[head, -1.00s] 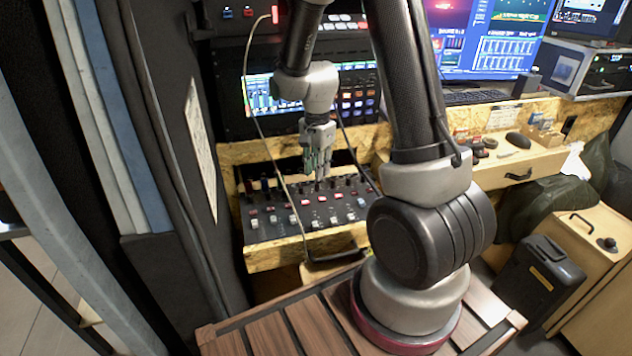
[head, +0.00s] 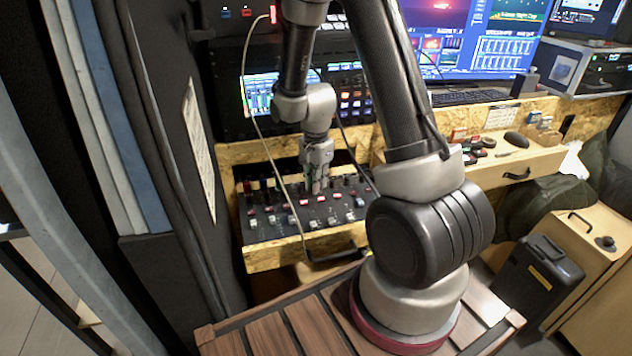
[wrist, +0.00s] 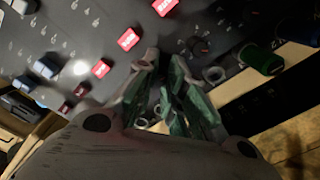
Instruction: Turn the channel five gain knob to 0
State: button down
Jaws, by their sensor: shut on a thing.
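A dark mixing console (head: 282,231) with rows of knobs and red and white caps sits in a wooden drawer. My gripper (head: 317,190) points down at the upper middle of the console. In the wrist view my gripper (wrist: 160,95) has its green-padded fingers close together beside the row of red caps (wrist: 128,39). It is shut on a small knob, which the fingers mostly hide. I cannot read which channel this knob belongs to, nor its pointer. A neighbouring green knob (wrist: 262,57) stands clear to the right in the wrist view.
A black cable (head: 345,135) and a pale cable (head: 247,100) hang close to my wrist. The drawer handle (head: 335,255) sticks out at the front. A wooden shelf (head: 540,160) with small items stands to the right, below monitors (head: 480,40).

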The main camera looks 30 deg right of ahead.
jog(key=n, duration=0.4)
jog(key=shift+n, duration=2.4)
jog(key=c, duration=1.7)
grip_release()
notch_tip(320, 180, up, 12)
